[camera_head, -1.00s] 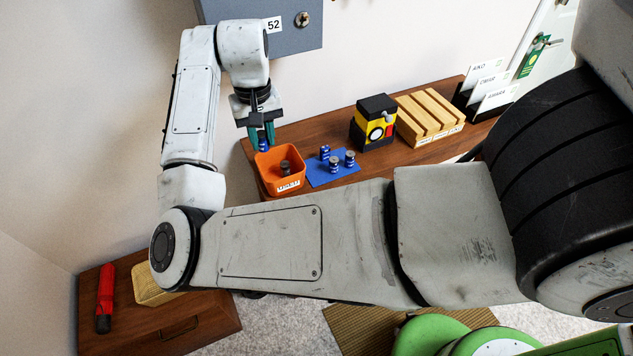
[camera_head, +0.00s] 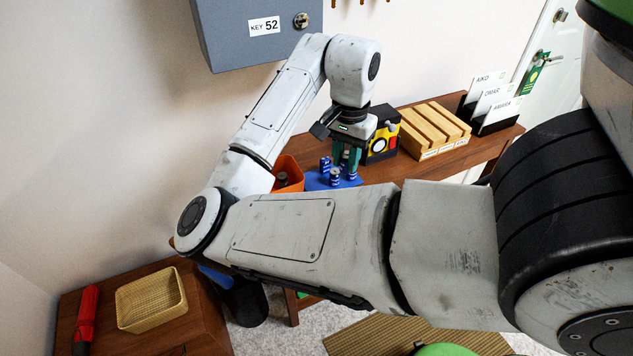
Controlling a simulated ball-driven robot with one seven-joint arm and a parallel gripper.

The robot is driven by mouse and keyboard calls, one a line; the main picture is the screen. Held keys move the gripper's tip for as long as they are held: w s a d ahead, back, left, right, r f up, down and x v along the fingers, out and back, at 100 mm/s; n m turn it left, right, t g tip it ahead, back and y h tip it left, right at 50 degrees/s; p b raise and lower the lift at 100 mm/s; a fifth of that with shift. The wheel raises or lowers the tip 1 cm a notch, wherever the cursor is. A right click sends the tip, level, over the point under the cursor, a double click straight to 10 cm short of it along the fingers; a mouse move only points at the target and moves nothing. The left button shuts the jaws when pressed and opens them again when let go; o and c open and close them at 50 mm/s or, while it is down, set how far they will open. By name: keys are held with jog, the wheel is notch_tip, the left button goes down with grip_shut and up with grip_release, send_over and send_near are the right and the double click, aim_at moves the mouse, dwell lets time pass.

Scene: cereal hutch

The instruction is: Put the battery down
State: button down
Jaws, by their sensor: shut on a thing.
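My gripper (camera_head: 346,168) is over the blue mat (camera_head: 315,184) on the wooden shelf, pointing down with its teal fingers shut on a battery. The held battery is mostly hidden by the fingers, and I cannot tell whether it touches the mat. A blue-and-silver battery (camera_head: 326,164) stands upright on the mat left of the fingers, with another battery (camera_head: 335,177) just in front of it. A further blue battery (camera_head: 352,174) shows right at the fingertips; I cannot tell it clearly from the held one.
An orange bin (camera_head: 292,166) with a dark battery (camera_head: 282,179) inside is left of the mat, partly behind my arm. A yellow-and-black device (camera_head: 381,145) stands close right of my gripper. Beyond it are a slotted wooden block (camera_head: 437,135) and a card holder (camera_head: 492,110).

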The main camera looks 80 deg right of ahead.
jog(key=w+f, duration=0.2)
jog(key=w+d+f, duration=0.1)
jog(key=w+f, duration=0.1)
jog(key=w+d+f, duration=0.1)
jog(key=w+f, duration=0.1)
jog(key=shift+w+f+b, duration=0.35)
jog(key=shift+b, duration=0.05)
jog(key=shift+w+f, duration=0.15)
jog(key=shift+f, duration=1.5)
jog(key=shift+f, duration=0.15)
jog(key=c, duration=1.2)
grip_release()
notch_tip(320, 180, up, 12)
jog(key=shift+r+p, duration=0.15)
jog(key=shift+p, duration=0.2)
